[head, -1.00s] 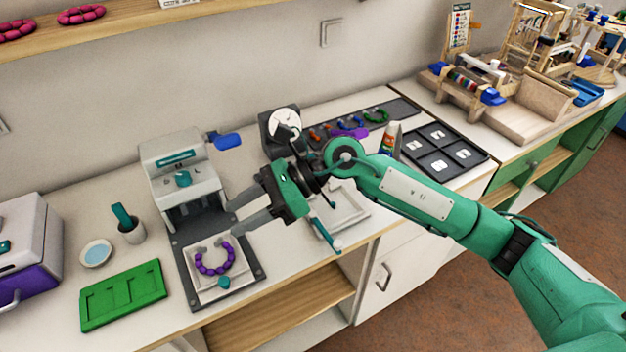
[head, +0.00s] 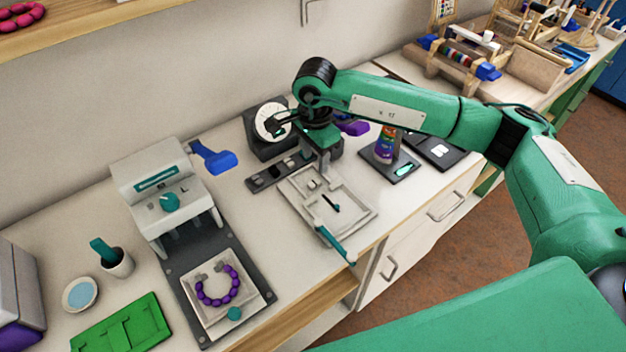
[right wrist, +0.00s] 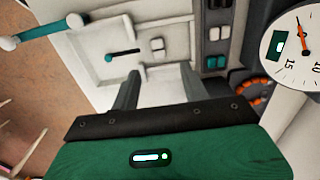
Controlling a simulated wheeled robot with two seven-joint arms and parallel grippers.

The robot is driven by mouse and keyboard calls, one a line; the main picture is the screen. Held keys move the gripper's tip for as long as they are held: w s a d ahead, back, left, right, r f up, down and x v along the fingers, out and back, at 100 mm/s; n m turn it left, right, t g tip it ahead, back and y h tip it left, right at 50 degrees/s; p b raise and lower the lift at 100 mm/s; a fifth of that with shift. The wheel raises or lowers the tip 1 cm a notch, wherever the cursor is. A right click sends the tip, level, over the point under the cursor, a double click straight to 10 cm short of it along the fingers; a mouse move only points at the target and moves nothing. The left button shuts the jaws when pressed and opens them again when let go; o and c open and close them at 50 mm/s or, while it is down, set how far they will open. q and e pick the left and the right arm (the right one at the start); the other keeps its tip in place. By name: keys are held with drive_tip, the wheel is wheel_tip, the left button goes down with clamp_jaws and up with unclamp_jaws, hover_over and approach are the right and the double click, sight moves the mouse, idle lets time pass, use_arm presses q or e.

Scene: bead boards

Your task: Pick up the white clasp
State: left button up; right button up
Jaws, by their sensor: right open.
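A small white clasp-like piece (head: 314,183) sits on the pale square tray (head: 352,222), beside a dark pin (head: 330,203). In the right wrist view the white piece (right wrist: 157,44) lies just beyond my fingertips, and the dark pin (right wrist: 122,54) is to its left. My right gripper (head: 325,170) points down over the tray's back edge. In the right wrist view its two fingers (right wrist: 159,72) are spread apart with nothing between them. A dark strip (head: 262,181) next to the tray holds more small pale pieces. My left gripper is not in view.
A dial gauge (head: 270,121) stands close behind my right gripper. A teal-handled lever (head: 336,244) runs along the tray's front. A press with a purple bead bracelet (head: 218,299) stands to the left.

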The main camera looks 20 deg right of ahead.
sight(314, 182)
wheel_tip(314, 182, down, 2)
drive_tip(key=shift+w, duration=0.1)
drive_tip(key=shift+f, duration=0.35)
drive_tip(key=f, duration=0.1)
drive_tip(key=f+p, duration=0.1)
drive_tip(key=f, duration=0.2)
drive_tip(key=shift+s+a+f+p, duration=0.1)
drive_tip(key=shift+s+f+p, duration=0.15)
drive_tip(key=shift+f+p, duration=0.15)
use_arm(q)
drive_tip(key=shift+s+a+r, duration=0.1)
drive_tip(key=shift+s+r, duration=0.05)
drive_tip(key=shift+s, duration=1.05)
use_arm(e)
clamp_jaws()
